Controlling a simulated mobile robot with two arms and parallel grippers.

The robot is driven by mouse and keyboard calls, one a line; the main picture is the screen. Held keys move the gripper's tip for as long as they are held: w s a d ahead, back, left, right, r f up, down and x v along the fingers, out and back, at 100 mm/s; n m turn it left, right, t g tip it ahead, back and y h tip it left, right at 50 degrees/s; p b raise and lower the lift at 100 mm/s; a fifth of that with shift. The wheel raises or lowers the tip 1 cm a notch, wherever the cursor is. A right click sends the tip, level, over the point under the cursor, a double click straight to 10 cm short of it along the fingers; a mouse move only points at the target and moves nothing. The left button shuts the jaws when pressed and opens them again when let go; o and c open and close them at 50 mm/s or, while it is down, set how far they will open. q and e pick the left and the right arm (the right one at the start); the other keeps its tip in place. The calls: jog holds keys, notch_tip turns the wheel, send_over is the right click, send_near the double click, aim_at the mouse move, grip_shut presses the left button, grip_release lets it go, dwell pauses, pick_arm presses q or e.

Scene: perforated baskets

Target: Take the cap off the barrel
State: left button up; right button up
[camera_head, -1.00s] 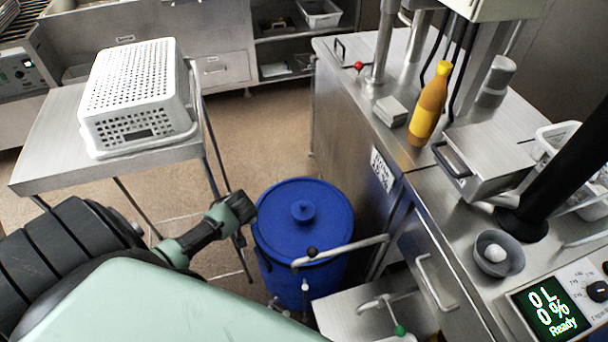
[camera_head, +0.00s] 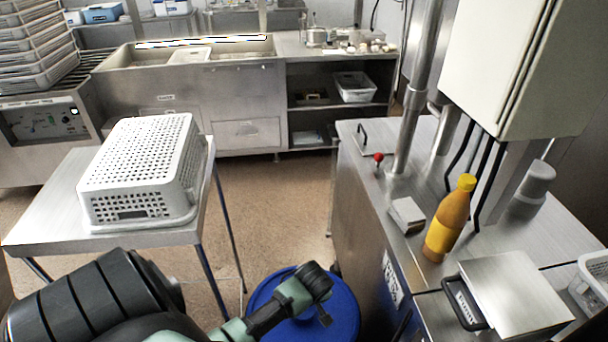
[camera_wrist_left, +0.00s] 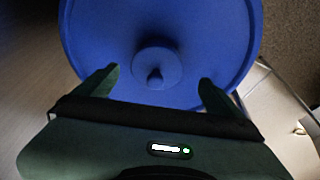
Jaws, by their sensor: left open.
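The blue barrel (camera_head: 342,322) stands on the floor at the bottom middle of the head view, partly hidden by my left arm. Its round blue cap (camera_wrist_left: 205,75) fills much of the left wrist view, with a raised knob (camera_wrist_left: 155,65) at its centre. My left gripper (camera_wrist_left: 156,85) is open, with one finger on each side below the knob in the picture; nothing is between the fingers. In the head view the left gripper (camera_head: 322,290) is over the barrel. I cannot tell whether the fingers touch the cap. My right gripper is not in view.
A steel table (camera_head: 40,215) with a white perforated basket (camera_head: 140,165) stands to the left. A steel counter (camera_head: 375,210) with a yellow-capped bottle (camera_head: 448,222) stands close on the barrel's right. Brown floor (camera_head: 265,210) lies open behind the barrel.

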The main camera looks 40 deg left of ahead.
aim_at(309, 313)
pick_arm(q)
jog(key=x, duration=0.3)
jog(key=shift+w+a+f, duration=0.15)
jog(key=shift+w+f, duration=0.15)
jog(key=shift+w, duration=0.05)
jog(key=shift+f, duration=0.25)
jog(key=c, duration=1.4)
jog(key=shift+c, duration=0.2)
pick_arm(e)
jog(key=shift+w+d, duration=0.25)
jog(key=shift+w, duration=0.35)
